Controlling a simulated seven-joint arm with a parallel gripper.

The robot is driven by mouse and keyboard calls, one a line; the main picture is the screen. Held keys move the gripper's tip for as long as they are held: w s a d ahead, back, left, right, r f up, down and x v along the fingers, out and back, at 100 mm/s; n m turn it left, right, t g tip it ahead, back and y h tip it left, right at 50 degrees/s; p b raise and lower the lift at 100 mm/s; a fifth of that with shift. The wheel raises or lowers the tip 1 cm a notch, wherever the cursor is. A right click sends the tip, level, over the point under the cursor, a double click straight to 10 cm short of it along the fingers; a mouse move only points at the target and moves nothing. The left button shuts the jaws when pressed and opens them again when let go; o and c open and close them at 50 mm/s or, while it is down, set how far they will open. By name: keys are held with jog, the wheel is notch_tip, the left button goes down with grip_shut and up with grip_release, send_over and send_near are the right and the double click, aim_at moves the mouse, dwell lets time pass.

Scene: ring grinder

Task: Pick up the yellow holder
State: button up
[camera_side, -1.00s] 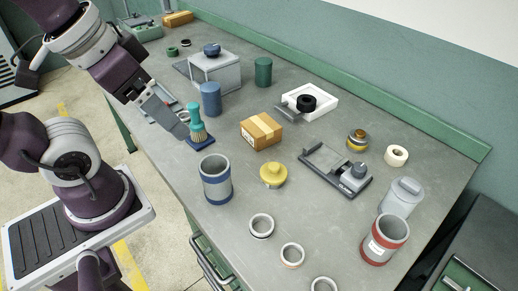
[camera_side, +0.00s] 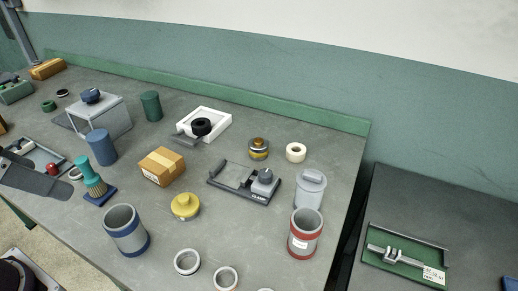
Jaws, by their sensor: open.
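The yellow holder (camera_side: 185,206) is a round yellow piece with a raised knob. It stands on the grey bench, right of the blue-banded cup and in front of the cardboard box. My gripper (camera_side: 52,184) shows only in part at the left edge, as a grey finger shape over the bench near the teal brush. It is open and well left of the yellow holder, not touching it. The rest of my gripper is out of frame.
A blue-banded cup (camera_side: 125,231), teal brush (camera_side: 91,179) and cardboard box (camera_side: 162,166) stand around the holder. A black clamp-like fixture (camera_side: 245,182) lies to its right. White rings (camera_side: 187,262) lie in front. A red-banded cup (camera_side: 305,234) is farther right.

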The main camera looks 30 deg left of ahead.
aim_at(253, 145)
jog(key=shift+c, duration=0.5)
jog(key=w+d+f+n+g+h, duration=0.1)
jog(key=w+d+n+h, duration=0.25)
jog(key=w, duration=0.45)
jog(key=w+d+f+n+g+h, duration=0.2)
jog(key=w+n, duration=0.2)
jog(key=w, duration=0.4)
jog(key=w+d+f+n+g+h, duration=0.1)
jog(key=w+d+n+h, duration=0.25)
jog(key=w, duration=0.55)
jog(key=w+a+f+n+t+h, duration=0.1)
jog(key=w+a+f+n, duration=0.1)
jog(key=w+f+n, duration=0.2)
jog(key=w+a+f+n+t+h, duration=0.1)
jog(key=w+a+f+n+t, duration=0.1)
jog(key=w+f+n, duration=0.2)
jog(key=w+a+f+n+t+h, duration=0.1)
jog(key=w+a+f+n, duration=0.1)
jog(key=w+f+n, duration=0.2)
jog(key=shift+w+a+f, duration=0.1)
jog(key=shift+w+f, duration=0.75)
jog(key=shift+f, duration=0.2)
jog(key=shift+w+a+f, duration=0.1)
jog(key=shift+w+f, duration=0.7)
jog(key=shift+f, duration=0.2)
jog(key=shift+t, duration=0.3)
jog(key=x, duration=1.2)
jog(key=shift+f, duration=0.1)
grip_shut()
